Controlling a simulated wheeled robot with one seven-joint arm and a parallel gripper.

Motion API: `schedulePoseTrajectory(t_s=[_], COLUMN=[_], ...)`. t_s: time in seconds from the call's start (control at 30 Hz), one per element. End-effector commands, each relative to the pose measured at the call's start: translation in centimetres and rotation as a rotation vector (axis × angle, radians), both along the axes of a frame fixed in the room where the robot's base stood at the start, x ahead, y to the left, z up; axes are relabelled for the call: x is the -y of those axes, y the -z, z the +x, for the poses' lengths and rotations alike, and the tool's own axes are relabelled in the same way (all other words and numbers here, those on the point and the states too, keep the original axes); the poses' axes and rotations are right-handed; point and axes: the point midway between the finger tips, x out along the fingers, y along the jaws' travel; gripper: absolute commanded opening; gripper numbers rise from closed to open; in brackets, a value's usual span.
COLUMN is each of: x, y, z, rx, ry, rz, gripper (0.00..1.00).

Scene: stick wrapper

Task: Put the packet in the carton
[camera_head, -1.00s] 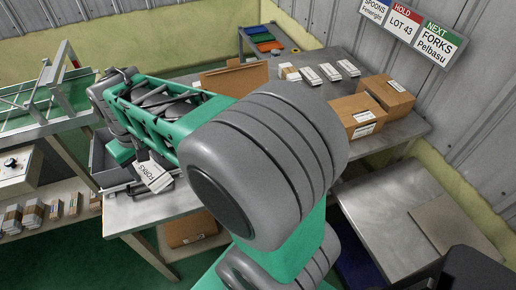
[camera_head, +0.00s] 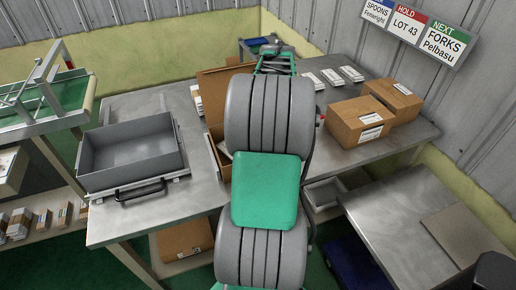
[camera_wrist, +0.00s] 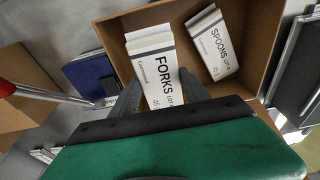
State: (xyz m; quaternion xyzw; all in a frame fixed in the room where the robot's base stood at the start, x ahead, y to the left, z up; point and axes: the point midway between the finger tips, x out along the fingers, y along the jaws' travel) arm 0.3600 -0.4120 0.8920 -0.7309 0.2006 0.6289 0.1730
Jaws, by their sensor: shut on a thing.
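The white FORKS packet (camera_wrist: 155,68) is between the fingers of my gripper (camera_wrist: 152,98) in the wrist view, and the gripper is shut on it. It is over the open brown carton (camera_wrist: 268,22), near one side of it. I cannot tell how high the packet is above the carton's floor. A white SPOONS packet (camera_wrist: 213,44) lies inside the carton. In the head view my arm covers the gripper, the held packet and most of the carton (camera_head: 213,150); a raised flap and one side show.
An empty grey metal tray (camera_head: 132,150) stands on the left of the steel table (camera_head: 108,225). Two closed brown boxes (camera_head: 358,122) and several white packets (camera_head: 330,78) sit on the right. A red-tipped rod (camera_wrist: 40,93) crosses the wrist view's left side.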

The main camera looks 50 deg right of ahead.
Motion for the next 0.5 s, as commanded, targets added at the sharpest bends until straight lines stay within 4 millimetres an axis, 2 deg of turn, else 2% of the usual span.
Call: schedulePoseTrajectory(t_s=[0.3, 0.4, 0.5], x=[-0.1, 0.0, 0.0], y=[5.8, 6.7, 6.7], z=[0.0, 0.1, 0.1], rx=[-0.002, 0.000, 0.001], ry=[0.000, 0.000, -0.001], rz=[0.001, -0.001, -0.002], gripper=[0.14, 0.14, 0.14])
